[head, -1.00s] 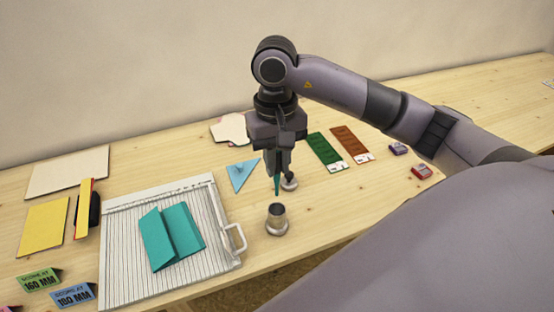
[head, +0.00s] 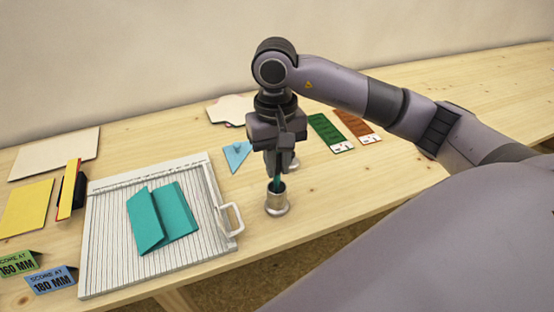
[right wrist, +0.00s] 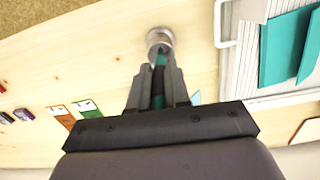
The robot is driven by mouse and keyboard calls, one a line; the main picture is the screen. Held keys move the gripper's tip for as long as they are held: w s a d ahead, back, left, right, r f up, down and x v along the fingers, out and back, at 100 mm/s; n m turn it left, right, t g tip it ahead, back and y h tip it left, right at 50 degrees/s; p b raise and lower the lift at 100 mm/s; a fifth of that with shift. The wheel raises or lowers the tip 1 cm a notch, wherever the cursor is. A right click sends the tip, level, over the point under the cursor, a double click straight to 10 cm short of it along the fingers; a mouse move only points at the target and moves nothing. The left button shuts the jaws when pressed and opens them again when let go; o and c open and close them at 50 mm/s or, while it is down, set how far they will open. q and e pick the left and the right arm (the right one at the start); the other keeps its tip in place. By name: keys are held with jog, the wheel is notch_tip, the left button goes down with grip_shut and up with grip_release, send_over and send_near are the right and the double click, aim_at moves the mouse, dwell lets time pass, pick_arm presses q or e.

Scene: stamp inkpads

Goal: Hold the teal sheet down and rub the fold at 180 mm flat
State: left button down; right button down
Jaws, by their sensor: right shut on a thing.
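The teal sheet (head: 175,222) lies on the white scoring board (head: 110,258), with a fold showing and its left flap raised a little. It also shows in the right wrist view (right wrist: 283,50). My right gripper (head: 278,163) is shut on a thin teal tool (head: 276,184), above the metal cup (head: 277,203). The tool's lower end is in the cup's mouth. The cup also shows in the right wrist view (right wrist: 160,38). A blue card reading "score at 180 mm" (head: 50,281) stands at the board's lower left. My left gripper is not in view.
A green card reading "160 mm" (head: 17,264) stands beside the blue one. A yellow sheet (head: 25,205) and a cream sheet (head: 55,153) lie at the left. A blue triangle (head: 237,154) lies behind the cup. Green (head: 327,131) and brown (head: 356,126) pads lie farther right.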

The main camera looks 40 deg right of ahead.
jog(key=shift+f, duration=0.5)
jog(key=shift+b, duration=0.3)
jog(key=c, duration=1)
grip_release()
jog(key=shift+r, duration=0.15)
notch_tip(320, 180, up, 7)
jog(key=shift+w+f+p, duration=0.1)
jog(key=shift+w+p, duration=0.05)
jog(key=shift+p, duration=0.15)
